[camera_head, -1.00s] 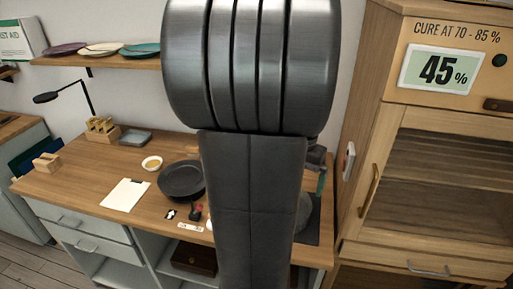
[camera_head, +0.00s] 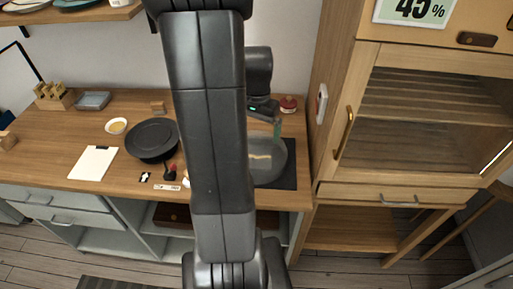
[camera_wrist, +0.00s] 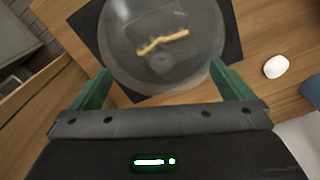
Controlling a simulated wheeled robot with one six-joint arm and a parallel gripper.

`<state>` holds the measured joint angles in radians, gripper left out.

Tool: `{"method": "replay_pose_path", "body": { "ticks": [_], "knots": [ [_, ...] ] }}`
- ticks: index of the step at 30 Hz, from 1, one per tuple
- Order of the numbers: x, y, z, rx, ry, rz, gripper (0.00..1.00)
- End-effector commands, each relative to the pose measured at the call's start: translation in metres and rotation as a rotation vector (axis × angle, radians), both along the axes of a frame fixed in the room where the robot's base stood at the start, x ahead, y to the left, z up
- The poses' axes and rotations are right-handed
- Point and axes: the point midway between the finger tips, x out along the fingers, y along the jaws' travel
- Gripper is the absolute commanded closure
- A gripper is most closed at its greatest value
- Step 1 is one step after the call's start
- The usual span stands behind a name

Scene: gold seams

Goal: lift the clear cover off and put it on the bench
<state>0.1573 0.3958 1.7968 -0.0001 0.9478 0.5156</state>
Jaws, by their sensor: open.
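The clear cover (camera_head: 267,162) is a round see-through dome on a dark mat (camera_head: 291,178) at the bench's right end. It also shows in the wrist view (camera_wrist: 128,58), with a gold-coloured streak visible through it. My gripper (camera_wrist: 163,84) is open and empty, its green fingertips on either side of the cover's near part. I cannot tell whether they touch it. In the head view my gripper (camera_head: 277,128) shows just behind the cover, and my arm hides the cover's left side.
The wooden bench (camera_head: 60,135) also holds a black pan (camera_head: 152,140), a white sheet (camera_head: 93,162), a small bowl (camera_head: 116,126) and a red-topped jar (camera_head: 288,104). A glass-fronted wooden cabinet (camera_head: 345,120) stands close on the right. Bare bench lies around the white sheet.

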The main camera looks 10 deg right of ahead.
Motion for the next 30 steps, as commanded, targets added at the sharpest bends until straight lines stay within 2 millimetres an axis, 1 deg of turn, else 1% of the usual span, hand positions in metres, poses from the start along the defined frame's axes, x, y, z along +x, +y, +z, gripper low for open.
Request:
{"method": "replay_pose_path", "body": {
  "ticks": [6, 9, 12, 18, 20, 24, 27, 29, 30],
  "knots": [
    [0.001, 0.001, -0.029, 0.001, 0.006, 0.001, 0.00],
    [0.001, 0.001, -0.038, 0.001, 0.004, 0.000, 0.00],
    [0.001, 0.001, -0.042, 0.000, 0.002, 0.000, 0.00],
    [0.001, 0.001, -0.043, 0.000, 0.001, 0.000, 0.00],
    [0.002, 0.001, -0.043, 0.000, 0.001, 0.000, 0.10],
    [0.001, 0.001, -0.043, 0.000, 0.001, 0.000, 0.37],
    [0.001, 0.001, -0.043, 0.000, 0.002, -0.001, 0.55],
    [0.001, 0.001, -0.044, 0.002, 0.004, -0.001, 0.60],
    [0.000, 0.001, -0.044, 0.002, 0.005, -0.001, 0.60]
  ]
}}
